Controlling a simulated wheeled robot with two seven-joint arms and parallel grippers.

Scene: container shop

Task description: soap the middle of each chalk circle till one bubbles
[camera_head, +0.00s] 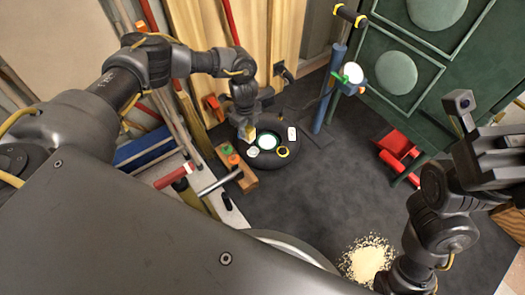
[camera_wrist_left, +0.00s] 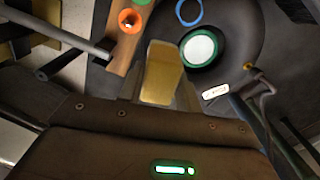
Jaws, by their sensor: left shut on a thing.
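A black ring-shaped tube (camera_head: 285,167) lies on the dark floor. A green-rimmed round dish with a bright white middle (camera_head: 266,140) is at its centre and shows in the left wrist view (camera_wrist_left: 200,48). A yellow ring (camera_head: 282,152) and a pale ring (camera_head: 252,151) are on the tube; a blue ring (camera_wrist_left: 188,11) shows in the wrist view. My left gripper (camera_head: 247,131) is shut on a tan, flat-faced block (camera_wrist_left: 162,73), held beside the dish over the tube's edge. Whether it touches the tube is unclear. My right gripper (camera_head: 492,155) is raised at the right; its jaw opening is unclear.
A wooden block (camera_head: 240,175) with green and orange round tops stands close left of the tube. A blue post (camera_head: 325,105) stands behind it. A red object (camera_head: 399,149) is near the green cabinet (camera_head: 400,105). Pale crumbs (camera_head: 367,260) lie in front. Floor between is clear.

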